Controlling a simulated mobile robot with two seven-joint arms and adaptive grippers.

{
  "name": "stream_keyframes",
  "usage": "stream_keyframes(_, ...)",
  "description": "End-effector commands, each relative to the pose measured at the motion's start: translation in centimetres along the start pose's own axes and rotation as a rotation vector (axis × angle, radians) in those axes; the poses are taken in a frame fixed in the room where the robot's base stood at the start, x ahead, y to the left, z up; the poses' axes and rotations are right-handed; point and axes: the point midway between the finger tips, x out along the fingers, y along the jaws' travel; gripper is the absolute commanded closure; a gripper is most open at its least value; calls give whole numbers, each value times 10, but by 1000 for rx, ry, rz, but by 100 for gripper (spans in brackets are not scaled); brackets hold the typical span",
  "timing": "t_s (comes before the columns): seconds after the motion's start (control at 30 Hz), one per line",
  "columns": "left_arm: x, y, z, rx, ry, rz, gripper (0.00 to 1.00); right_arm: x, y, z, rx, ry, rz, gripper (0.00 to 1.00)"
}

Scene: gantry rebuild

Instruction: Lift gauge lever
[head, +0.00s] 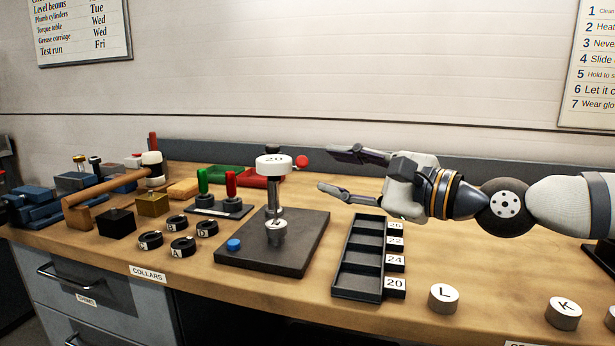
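The gauge (273,166) stands on a dark base plate (300,240). It has a white disc marked 20 at the top of a metal post, and a red ball (302,162) at its right side looks like the lever's knob. A small light cylinder (276,231) sits below on the plate, and a blue button (234,245) is at the plate's front left. My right gripper (332,170) is open and empty, coming in from the right with its fingers pointing left. The fingertips are a little right of the red ball and apart from it. My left gripper is not in view.
A dark compartment tray (340,278) labelled 20, 24, 22 and 26 lies below my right gripper. White cylinders L (443,298) and K (563,313) stand at the right.

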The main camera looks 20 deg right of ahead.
Motion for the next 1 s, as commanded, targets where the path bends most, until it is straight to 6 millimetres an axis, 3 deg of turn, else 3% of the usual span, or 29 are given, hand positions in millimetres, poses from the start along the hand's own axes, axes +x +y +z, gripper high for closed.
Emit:
stream_keyframes(0.03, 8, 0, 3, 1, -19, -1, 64, 14, 7, -4, 0, 3, 10, 62)
stream_keyframes(0.1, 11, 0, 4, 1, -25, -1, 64, 29, 4, -2, -1, 2, 6, 62)
stream_keyframes(0.23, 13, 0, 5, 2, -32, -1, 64, 49, 0, 0, -2, -1, 0, 62)
stream_keyframes(0.57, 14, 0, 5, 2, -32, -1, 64, 58, -3, 3, -1, -3, -4, 62)
stream_keyframes(0.6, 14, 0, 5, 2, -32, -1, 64, 58, -3, 3, -1, -3, -4, 65)
stream_keyframes(0.77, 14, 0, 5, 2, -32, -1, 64, 57, -3, 3, -2, -3, -4, 100)
stream_keyframes(1.0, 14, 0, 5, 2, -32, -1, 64, 57, -3, 2, 0, -2, -4, 100)
